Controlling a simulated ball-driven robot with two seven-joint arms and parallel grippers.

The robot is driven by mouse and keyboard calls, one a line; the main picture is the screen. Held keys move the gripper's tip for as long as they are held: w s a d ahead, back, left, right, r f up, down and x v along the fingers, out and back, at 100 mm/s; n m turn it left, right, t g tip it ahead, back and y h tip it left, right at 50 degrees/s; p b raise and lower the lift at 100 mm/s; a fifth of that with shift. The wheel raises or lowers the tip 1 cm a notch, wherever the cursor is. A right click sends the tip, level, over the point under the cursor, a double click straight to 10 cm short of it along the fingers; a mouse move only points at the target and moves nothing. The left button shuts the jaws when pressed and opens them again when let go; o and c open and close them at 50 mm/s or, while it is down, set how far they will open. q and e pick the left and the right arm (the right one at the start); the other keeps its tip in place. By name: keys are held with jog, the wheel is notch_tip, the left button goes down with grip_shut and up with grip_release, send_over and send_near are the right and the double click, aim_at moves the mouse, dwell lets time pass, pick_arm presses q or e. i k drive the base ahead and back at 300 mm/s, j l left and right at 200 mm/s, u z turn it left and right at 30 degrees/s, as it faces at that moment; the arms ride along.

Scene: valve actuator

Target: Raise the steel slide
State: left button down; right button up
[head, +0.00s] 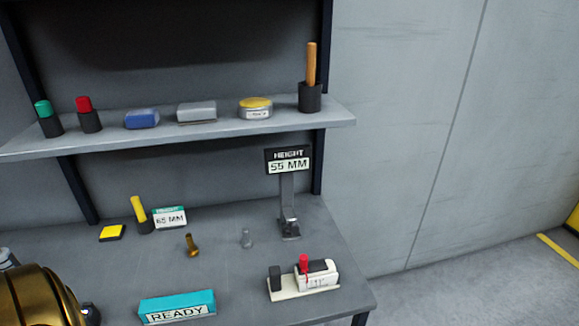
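A height gauge stands at the back right of the bench. Its dark display (288,160) reads HEIGHT and what looks like 55 MM. Below it is an upright grey post (287,195) with a small steel part (290,225), seemingly the slide, low down near the dark foot. The part is small, so its exact shape is unclear. A card (170,217) at the back left of the bench seems to read 65 MM. Neither of my grippers shows in the head view.
A white device with a red lever (304,265) stands at the front right of the bench (235,275). A teal READY block (177,306) is in front. A shelf (215,132) holds several items.

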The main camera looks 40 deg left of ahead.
aim_at(291, 218)
jog(key=i+u, duration=0.1)
jog(key=u, duration=0.35)
jog(key=l+u, duration=0.15)
jog(key=u, duration=0.3)
jog(key=i+l+u, duration=0.1)
jog(key=u, duration=0.4)
jog(key=l+u, duration=0.15)
jog(key=u, duration=0.3)
jog(key=i+l, duration=0.05)
